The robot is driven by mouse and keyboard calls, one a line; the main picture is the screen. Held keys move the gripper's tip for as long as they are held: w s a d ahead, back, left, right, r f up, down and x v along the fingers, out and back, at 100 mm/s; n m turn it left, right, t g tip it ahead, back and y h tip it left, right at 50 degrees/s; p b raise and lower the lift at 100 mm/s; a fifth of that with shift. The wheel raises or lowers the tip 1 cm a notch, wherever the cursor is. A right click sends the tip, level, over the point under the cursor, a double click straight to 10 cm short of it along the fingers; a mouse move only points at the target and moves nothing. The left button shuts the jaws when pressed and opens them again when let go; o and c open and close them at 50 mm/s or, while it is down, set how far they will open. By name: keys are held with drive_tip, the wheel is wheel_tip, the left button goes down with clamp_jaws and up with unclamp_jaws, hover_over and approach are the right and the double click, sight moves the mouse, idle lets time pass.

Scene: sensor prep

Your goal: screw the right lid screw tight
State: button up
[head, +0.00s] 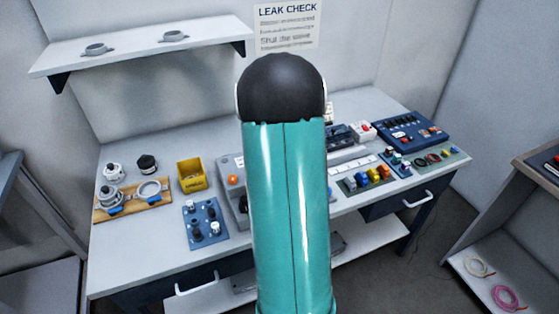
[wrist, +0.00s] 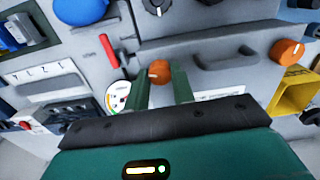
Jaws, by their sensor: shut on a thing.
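In the wrist view, my gripper (wrist: 160,77) has its two green fingers closed on an orange lid screw (wrist: 158,70), one finger on each side of its knob. The screw stands at one end of a grey lid with a dark bar handle (wrist: 226,57). A second orange lid screw (wrist: 286,51) stands at the other end, apart from my gripper. In the head view that other screw (head: 233,180) shows on the grey case (head: 228,163). My teal arm hides my gripper, the held screw and most of the case there.
A yellow bin (head: 192,175) stands left of the case; it also shows in the wrist view (wrist: 297,90). A blue block with fittings (head: 205,222) lies in front. A red-handled tool (wrist: 109,50) and a round gauge (wrist: 118,96) are near my fingers.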

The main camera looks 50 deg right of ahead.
drive_tip(key=m, duration=1.3)
drive_tip(key=shift+m, duration=0.4)
idle(0.3)
drive_tip(key=o, duration=1)
wheel_tip(320, 180, up, 14)
